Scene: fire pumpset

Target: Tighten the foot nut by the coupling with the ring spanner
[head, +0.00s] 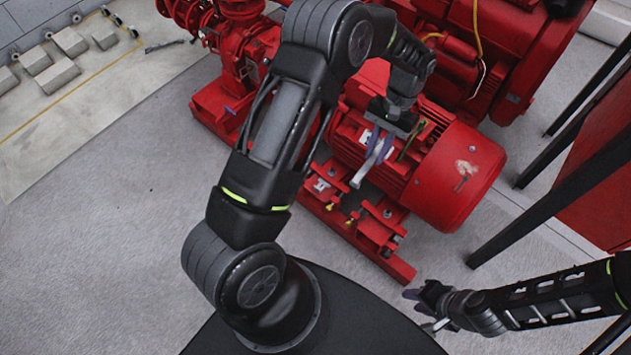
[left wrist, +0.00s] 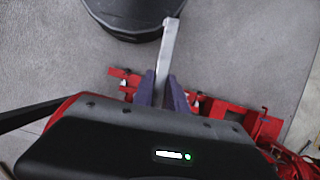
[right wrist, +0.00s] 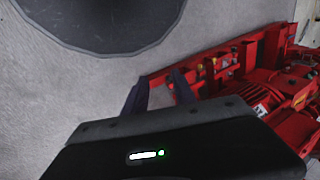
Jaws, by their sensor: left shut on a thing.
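My left gripper (head: 378,146) is shut on the ring spanner (head: 366,165), a flat grey bar, above the near side of the red motor (head: 455,175). In the left wrist view the spanner (left wrist: 168,60) sticks out beyond the two purple fingers (left wrist: 163,92). The spanner's end appears over the red base frame (head: 372,240); I cannot tell whether it touches anything. The foot nut is too small to make out, and my left arm hides much of the coupling area. My right gripper (head: 420,309) is open and empty at the lower right, clear of the pumpset; its fingers (right wrist: 160,92) stand apart.
A red pump (head: 235,60) stands at the upper left of the motor. A larger red machine (head: 510,50) is behind. Dark posts (head: 545,205) and a red cabinet (head: 600,195) stand at the right. Grey blocks (head: 58,75) lie at the upper left. The floor at left is clear.

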